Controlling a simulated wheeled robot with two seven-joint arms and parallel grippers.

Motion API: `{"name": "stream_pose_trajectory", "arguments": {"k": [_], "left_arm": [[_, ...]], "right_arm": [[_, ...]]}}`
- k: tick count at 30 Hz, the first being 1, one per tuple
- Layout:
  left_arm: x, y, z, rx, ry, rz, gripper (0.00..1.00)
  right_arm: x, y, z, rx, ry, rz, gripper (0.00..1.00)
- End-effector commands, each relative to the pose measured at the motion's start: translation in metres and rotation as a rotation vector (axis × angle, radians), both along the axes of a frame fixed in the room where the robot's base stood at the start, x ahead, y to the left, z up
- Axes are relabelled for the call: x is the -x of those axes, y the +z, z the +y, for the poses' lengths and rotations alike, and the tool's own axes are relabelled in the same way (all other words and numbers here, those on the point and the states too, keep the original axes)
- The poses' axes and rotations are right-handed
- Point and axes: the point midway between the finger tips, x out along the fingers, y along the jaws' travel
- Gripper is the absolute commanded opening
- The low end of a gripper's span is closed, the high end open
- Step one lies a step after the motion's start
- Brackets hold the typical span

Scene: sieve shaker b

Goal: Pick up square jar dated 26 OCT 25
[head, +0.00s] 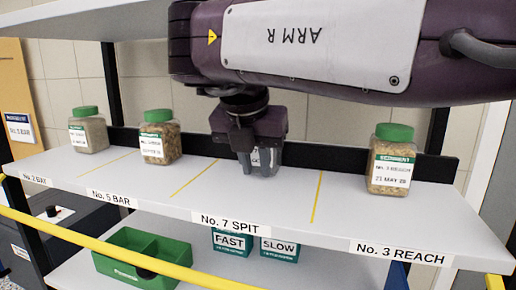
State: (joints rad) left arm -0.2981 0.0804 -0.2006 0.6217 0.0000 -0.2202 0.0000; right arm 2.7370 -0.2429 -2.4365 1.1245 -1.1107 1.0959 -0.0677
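My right gripper (257,150) points down over the No. 7 SPIT section of the upper shelf. A square jar (264,158) is there, mostly hidden behind and between its fingers. Only a small part of its white label shows, and I cannot read its date. The jar's lid is hidden, and I cannot tell whether the fingers touch the jar. My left gripper is not in view.
Green-lidded jars stand at No. 2 BAY (88,133), No. 5 BAR (159,138) and No. 3 REACH (391,162); the last label reads 21 MAY. Yellow lines divide the shelf (300,205). A yellow rail (130,254) crosses in front. A green tray (145,258) sits below.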

Motion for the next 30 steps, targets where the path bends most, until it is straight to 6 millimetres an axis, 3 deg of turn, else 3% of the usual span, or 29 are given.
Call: {"name": "stream_pose_trajectory", "arguments": {"k": [4, 30], "left_arm": [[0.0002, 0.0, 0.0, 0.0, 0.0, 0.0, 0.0], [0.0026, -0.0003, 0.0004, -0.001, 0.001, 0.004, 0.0]], "right_arm": [[-0.0011, 0.0004, -0.0008, 0.001, -0.001, -0.004, 0.0], [-0.0014, 0.0006, -0.0009, 0.001, -0.001, -0.005, 0.0]]}}
